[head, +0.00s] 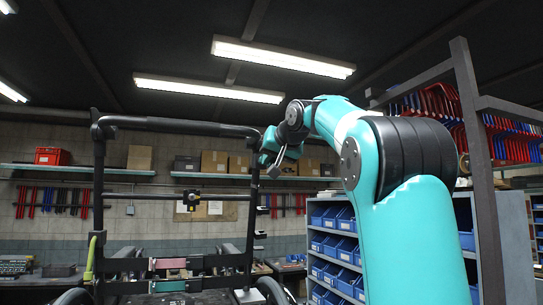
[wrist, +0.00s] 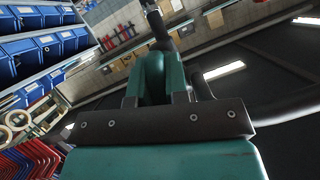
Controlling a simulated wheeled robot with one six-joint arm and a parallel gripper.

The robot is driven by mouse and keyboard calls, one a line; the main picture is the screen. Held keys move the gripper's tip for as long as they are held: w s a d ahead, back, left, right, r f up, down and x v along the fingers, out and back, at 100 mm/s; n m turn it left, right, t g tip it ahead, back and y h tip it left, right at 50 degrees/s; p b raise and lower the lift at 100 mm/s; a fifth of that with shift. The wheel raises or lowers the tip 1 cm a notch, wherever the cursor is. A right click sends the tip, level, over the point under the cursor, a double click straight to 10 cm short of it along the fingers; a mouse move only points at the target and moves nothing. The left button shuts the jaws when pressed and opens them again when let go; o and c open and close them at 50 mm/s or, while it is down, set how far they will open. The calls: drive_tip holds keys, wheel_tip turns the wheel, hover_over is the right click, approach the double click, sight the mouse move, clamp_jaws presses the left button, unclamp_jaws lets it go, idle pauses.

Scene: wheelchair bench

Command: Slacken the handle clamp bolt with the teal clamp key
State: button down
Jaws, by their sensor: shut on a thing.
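My gripper (head: 273,152) is up beside the top right corner of the black wheelchair frame (head: 180,125). In the wrist view my gripper (wrist: 153,97) is shut on a teal piece, which I take to be the teal clamp key (wrist: 152,68). A dark post or shaft (wrist: 157,28) shows beyond the key; I cannot tell whether they touch. The key is too small to make out clearly in the head view. The handle clamp bolt cannot be told apart in either view.
A bin rack with blue bins (head: 340,250) stands right of the frame. A dark metal post (head: 472,130) rises at the right, near my arm. Shelves with boxes (head: 214,162) and hanging tools line the back wall. Strip lights (head: 283,57) hang overhead.

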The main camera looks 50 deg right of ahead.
drive_tip(key=shift+r, duration=0.1)
drive_tip(key=shift+s+a+b, duration=0.35)
drive_tip(key=shift+s+a, duration=0.2)
drive_tip(key=shift+s, duration=0.3)
